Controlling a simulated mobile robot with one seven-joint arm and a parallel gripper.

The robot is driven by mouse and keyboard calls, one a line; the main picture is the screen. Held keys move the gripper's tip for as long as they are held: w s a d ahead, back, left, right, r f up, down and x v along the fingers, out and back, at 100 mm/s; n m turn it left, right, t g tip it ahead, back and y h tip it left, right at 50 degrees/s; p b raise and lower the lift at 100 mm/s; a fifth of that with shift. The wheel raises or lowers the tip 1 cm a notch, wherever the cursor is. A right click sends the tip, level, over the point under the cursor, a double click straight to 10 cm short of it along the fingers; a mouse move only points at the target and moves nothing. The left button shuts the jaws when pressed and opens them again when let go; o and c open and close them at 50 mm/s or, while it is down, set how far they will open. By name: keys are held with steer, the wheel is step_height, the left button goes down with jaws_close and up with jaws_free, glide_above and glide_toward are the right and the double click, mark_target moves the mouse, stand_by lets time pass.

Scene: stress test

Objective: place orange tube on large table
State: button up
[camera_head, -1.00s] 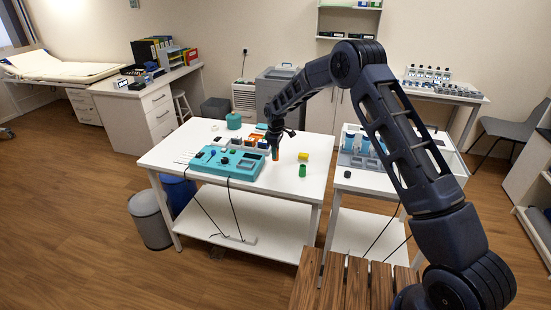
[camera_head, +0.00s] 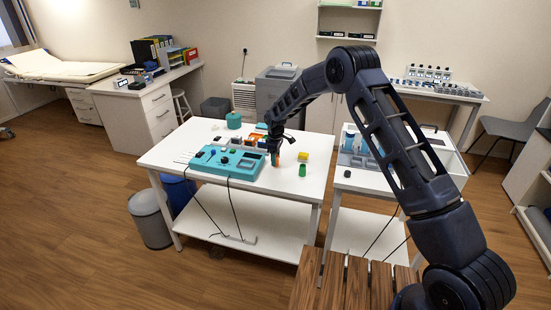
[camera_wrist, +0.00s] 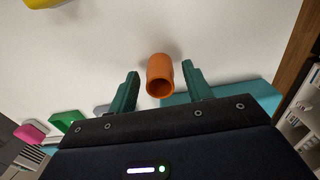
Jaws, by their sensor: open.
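The orange tube (camera_head: 276,160) is at the white large table (camera_head: 306,188), right of the teal rack. In the wrist view the orange tube (camera_wrist: 160,74) shows its round open end, against the white tabletop. My gripper (camera_head: 275,153) is directly above the tube in the head view. In the wrist view my gripper (camera_wrist: 161,88) is open, with one green finger on each side of the tube and a visible gap on both sides. The tube's contact with the tabletop cannot be made out clearly.
A teal rack (camera_head: 215,166) stands close on the left. A green cup (camera_head: 302,171) and a yellow block (camera_head: 303,156) are just to the right. A teal round container (camera_head: 233,121) is at the back. The table's front right area is clear.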

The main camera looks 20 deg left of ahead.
steer(key=shift+r, duration=0.15)
step_height(320, 180, up, 12)
steer(key=s+d+r+m+t, duration=0.1)
steer(key=s+d+r+m, duration=0.15)
steer(key=d+r, duration=1)
steer(key=s+d+r+m+t, duration=0.1)
steer(key=d+r+m, duration=0.3)
steer(key=d+r, duration=0.85)
steer(key=s+d+r+m, duration=0.2)
steer(key=s+d, duration=0.3)
steer(key=d, duration=0.4)
steer(key=s+d+r+m, duration=0.2)
steer(key=s+d, duration=0.4)
steer(key=d, duration=0.4)
steer(key=s+d+f+m+t, duration=0.1)
steer(key=s+d+m, duration=0.2)
steer(key=s+d, duration=0.4)
steer(key=s+d+f+m+t, duration=0.1)
steer(key=s+d+m, duration=0.3)
steer(key=s, duration=1.1)
steer(key=d+f, duration=0.1)
steer(key=d, duration=0.2)
steer(key=shift+s+d+f+t, duration=0.25)
steer(key=shift+s+f+t, duration=0.05)
steer(key=shift+m, duration=0.25)
